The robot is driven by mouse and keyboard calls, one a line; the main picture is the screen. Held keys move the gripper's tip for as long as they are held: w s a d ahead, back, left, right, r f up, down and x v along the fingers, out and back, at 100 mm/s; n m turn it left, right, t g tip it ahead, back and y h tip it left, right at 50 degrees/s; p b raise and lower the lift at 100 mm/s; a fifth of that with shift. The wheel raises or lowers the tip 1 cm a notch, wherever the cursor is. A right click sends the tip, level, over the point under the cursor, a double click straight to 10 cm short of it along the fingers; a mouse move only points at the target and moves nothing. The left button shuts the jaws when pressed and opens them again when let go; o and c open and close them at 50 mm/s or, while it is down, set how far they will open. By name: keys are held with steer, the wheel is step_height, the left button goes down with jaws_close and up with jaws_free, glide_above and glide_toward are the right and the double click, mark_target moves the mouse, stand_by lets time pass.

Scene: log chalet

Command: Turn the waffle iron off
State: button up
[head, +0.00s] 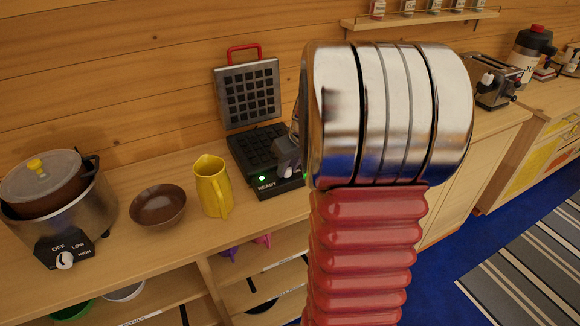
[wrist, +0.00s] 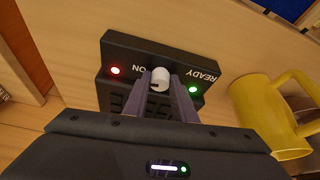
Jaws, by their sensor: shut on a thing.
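The waffle iron (head: 252,140) stands on the counter with its gridded lid raised against the log wall. In the wrist view its dark front panel (wrist: 130,50) appears upside down, with a red light (wrist: 115,70) by the word ON and a green light (wrist: 193,89) by READY, both glowing. A white knob (wrist: 160,73) sits between the lights. My gripper (wrist: 161,83) is shut on this knob, one finger on each side.
A yellow pitcher (head: 212,187) stands close to the left of the iron and shows at the right in the wrist view (wrist: 270,115). A brown bowl (head: 158,206) and a slow cooker (head: 60,205) are farther left. A toaster (head: 492,82) is at the right.

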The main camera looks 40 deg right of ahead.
steer(key=n, duration=0.1)
steer(key=n+y, duration=0.1)
steer(key=n, duration=0.2)
steer(key=shift+d+y, duration=0.25)
steer(key=shift+y, duration=0.05)
steer(key=n+y, duration=0.1)
steer(key=n, duration=0.3)
steer(key=shift+w+d+g, duration=0.1)
steer(key=shift+g, duration=0.3)
steer(key=n+y, duration=0.1)
steer(key=n, duration=0.1)
steer(key=n+g, duration=0.1)
steer(key=n, duration=0.1)
steer(key=shift+w+n+y, duration=0.1)
steer(key=shift+n+y, duration=0.3)
steer(key=shift+n+g+y, duration=0.3)
steer(key=shift+n+g, duration=0.4)
steer(key=shift+n, duration=1.1)
steer(key=o, duration=1)
steer(key=shift+o, duration=0.2)
